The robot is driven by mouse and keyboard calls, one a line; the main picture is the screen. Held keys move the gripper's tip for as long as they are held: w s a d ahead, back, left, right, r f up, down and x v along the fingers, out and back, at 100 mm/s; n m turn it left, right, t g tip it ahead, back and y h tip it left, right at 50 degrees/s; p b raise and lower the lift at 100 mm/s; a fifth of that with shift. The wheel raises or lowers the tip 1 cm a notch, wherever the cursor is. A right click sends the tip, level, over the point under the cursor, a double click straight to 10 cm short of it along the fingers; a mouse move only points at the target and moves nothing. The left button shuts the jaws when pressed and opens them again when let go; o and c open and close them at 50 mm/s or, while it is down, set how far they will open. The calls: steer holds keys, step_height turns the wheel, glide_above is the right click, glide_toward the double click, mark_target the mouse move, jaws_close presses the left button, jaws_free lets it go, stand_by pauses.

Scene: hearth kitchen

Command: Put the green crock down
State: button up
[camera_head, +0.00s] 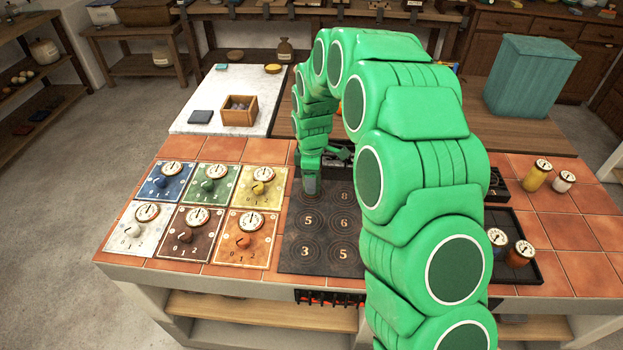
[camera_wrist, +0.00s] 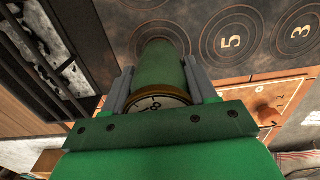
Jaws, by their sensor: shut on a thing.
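The green crock (camera_wrist: 158,62) is between the two fingers of my gripper (camera_wrist: 162,88) in the wrist view. It has a brass-rimmed dial (camera_wrist: 152,103) on its near end. In the head view my gripper (camera_head: 312,168) points down over the far left of the dark hob plate (camera_head: 292,258), which has numbered rings. The crock's far end covers part of a ring in the wrist view. I cannot tell whether it touches the plate. My arm hides the plate's right side in the head view.
Several coloured dial panels (camera_head: 184,232) lie left of the plate. Jars (camera_head: 537,176) stand on the tiles at right, with more in a dark tray (camera_head: 540,262). A wooden box (camera_head: 238,113) sits on a white slab (camera_head: 265,86) behind. Rings 5, 6 and 3 look bare.

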steer(key=shift+f, duration=0.2)
steer(key=shift+f, duration=0.15)
steer(key=o, duration=1.3)
steer(key=shift+o, duration=0.2)
